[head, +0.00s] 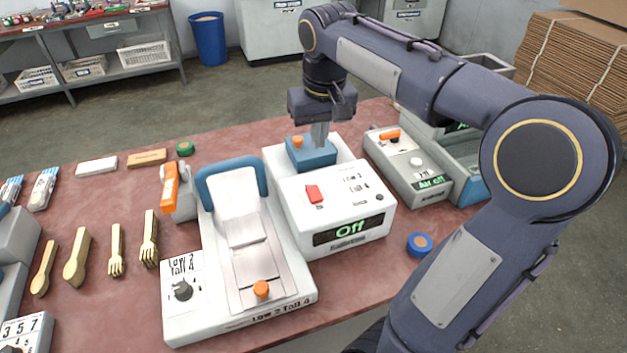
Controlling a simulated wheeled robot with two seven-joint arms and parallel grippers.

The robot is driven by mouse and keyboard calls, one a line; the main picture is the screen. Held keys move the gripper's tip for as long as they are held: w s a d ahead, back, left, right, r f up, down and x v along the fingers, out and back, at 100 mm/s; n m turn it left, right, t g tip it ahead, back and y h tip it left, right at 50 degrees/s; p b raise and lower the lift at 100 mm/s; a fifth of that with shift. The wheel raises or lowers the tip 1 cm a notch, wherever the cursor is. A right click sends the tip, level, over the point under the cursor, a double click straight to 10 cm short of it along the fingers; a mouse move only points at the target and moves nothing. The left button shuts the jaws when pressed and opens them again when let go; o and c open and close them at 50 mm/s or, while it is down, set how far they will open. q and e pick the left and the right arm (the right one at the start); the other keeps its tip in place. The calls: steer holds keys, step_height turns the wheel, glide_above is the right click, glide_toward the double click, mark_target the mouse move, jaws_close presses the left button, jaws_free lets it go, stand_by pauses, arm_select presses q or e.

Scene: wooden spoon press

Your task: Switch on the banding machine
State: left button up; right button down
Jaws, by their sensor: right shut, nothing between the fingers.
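A white machine (345,222) stands at the middle of the table. Its front display reads "Off", and a red switch (314,194) sits on its top. It looks like the banding machine, but its small label is too blurred to read. A blue block with an orange knob (298,141) is at its back left. My right gripper (320,142) points down, shut and empty, over the back of this machine beside the blue block. It is behind the red switch and apart from it. I cannot tell whether the fingertips touch the block. My left gripper is not in view.
A press (245,240) with a blue handle and a "Low 2 Tall 4" dial stands left of the machine. A grey unit (408,165) reading "Air off" stands right. Wooden spoons (77,258) and forks (150,238) lie left.

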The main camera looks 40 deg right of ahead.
mark_target(314, 188)
steer(key=f, duration=0.4)
steer(key=w+f, duration=0.1)
steer(key=f, duration=0.4)
steer(key=w+f, duration=0.1)
steer(key=f, duration=0.3)
steer(key=shift+d+f+b, duration=0.35)
steer(key=shift+b, duration=0.05)
